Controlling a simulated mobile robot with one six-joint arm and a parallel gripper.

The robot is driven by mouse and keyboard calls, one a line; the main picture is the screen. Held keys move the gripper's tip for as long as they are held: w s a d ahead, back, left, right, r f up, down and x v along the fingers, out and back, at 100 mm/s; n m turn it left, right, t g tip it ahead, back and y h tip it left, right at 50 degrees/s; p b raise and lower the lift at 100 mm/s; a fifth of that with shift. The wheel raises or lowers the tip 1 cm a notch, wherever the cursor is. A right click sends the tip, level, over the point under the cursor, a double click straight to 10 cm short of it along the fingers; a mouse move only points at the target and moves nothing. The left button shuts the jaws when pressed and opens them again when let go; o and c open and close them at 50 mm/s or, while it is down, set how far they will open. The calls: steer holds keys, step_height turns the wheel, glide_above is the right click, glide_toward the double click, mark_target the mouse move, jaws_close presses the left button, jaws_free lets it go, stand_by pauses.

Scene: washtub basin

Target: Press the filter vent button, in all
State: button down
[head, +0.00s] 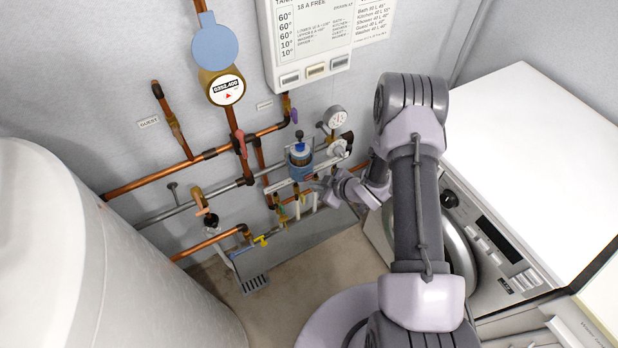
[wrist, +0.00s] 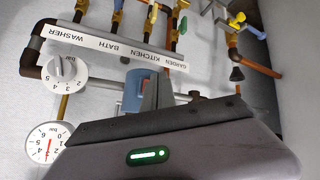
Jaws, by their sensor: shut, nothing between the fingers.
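The filter (head: 299,159) is a blue-capped canister on the wall pipes, with a small dark knob (head: 299,134) above its cap. I cannot tell for certain which part is the vent button. My gripper (head: 322,187) is shut and empty, just below and to the right of the filter in the head view. In the wrist view, which looks upside down, my gripper's fingers (wrist: 158,82) point up the picture beside the blue filter (wrist: 133,90). The gripper body hides the lower part of the filter there. I cannot tell whether the fingers touch it.
A pressure gauge (head: 336,118) and a white regulator dial (wrist: 66,72) sit close beside the filter. A labelled manifold (wrist: 120,48) with several valves runs near the fingers. The washing machine (head: 490,250) stands right, and a white tank (head: 80,250) stands left.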

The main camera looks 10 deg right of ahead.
steer(key=shift+s+d, duration=0.25)
steer(key=shift+s, duration=0.55)
steer(key=shift+s+d, duration=0.3)
steer(key=shift+s, duration=0.5)
steer(key=shift+s+d, duration=0.25)
steer(key=shift+s, duration=0.55)
